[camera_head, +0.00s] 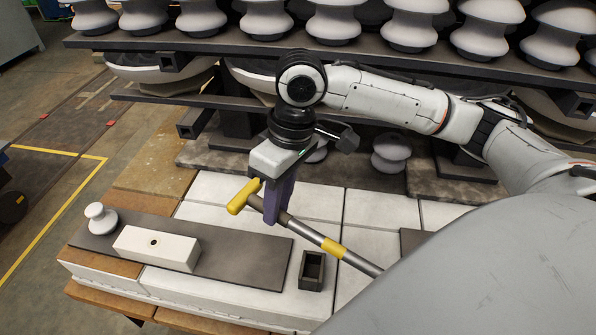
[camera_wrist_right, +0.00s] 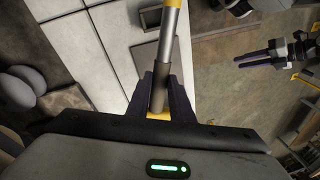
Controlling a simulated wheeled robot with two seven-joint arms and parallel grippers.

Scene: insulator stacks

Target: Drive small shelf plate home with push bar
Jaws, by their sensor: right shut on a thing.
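The push bar (camera_head: 305,232) is a grey rod with a yellow end and a yellow band. My right gripper (camera_head: 277,207) is shut on it near the yellow end, above the pale bench. The bar slopes down to the right, and its far end is hidden behind my arm. In the right wrist view the bar (camera_wrist_right: 168,50) runs up from between the fingers (camera_wrist_right: 160,100). A dark flat plate (camera_head: 265,262) lies at the bench's left; I cannot tell if it is the small shelf plate. Another dark plate (camera_head: 414,240) is mostly hidden. My left gripper (camera_wrist_right: 262,58) shows only in the wrist view, opening unclear.
A rack (camera_head: 235,44) with several insulators stands behind. Another insulator (camera_head: 391,153) sits beneath it.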

